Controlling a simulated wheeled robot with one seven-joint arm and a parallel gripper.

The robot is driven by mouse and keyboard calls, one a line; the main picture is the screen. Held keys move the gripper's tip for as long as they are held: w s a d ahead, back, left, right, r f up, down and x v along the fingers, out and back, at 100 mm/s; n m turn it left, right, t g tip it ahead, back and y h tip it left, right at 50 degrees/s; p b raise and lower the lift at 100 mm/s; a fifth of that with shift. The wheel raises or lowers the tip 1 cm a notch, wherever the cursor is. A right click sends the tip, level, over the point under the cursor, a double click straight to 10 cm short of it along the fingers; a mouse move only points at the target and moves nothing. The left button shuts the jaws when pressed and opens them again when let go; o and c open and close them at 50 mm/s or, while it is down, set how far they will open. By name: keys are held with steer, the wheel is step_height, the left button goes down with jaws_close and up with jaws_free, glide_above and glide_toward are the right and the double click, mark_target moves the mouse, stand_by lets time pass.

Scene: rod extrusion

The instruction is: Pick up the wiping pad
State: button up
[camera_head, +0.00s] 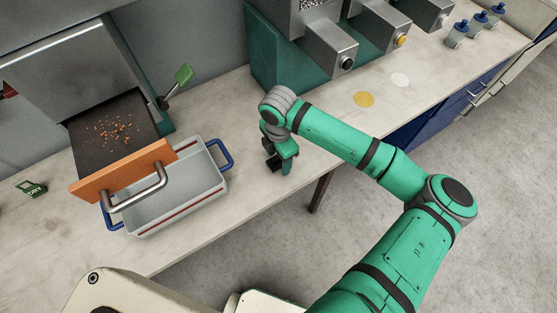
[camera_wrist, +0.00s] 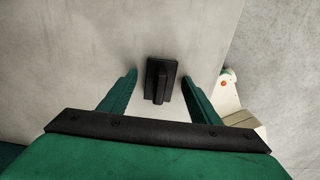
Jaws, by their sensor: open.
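The wiping pad (camera_wrist: 158,82) is a small black block with a raised ridge, lying on the pale worktop. In the wrist view it sits between the two green fingers of my gripper (camera_wrist: 160,77), with a gap on each side. My gripper is open and holds nothing. In the head view, my gripper (camera_head: 281,160) points down over the worktop near its front edge. The dark pad (camera_head: 271,164) shows just beside the fingers there, partly hidden by them. I cannot tell the exact height of the fingertips above the worktop.
A grey bin (camera_head: 175,200) with blue handles stands left of my gripper. An orange-fronted drawer (camera_head: 125,170) with a dark tray of crumbs juts out above it. Grey machines (camera_head: 330,50) stand behind. Yellow (camera_head: 364,99) and white (camera_head: 400,80) discs lie on the right.

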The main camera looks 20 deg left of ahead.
steer(key=c, duration=1.2)
steer(key=shift+o, duration=0.2)
steer(key=shift+r, duration=0.1)
steer(key=shift+r, duration=0.55)
steer(key=s+r, duration=1.1)
steer(key=s, duration=0.3)
steer(key=shift+d+r, duration=0.25)
steer(key=shift+r, duration=0.15)
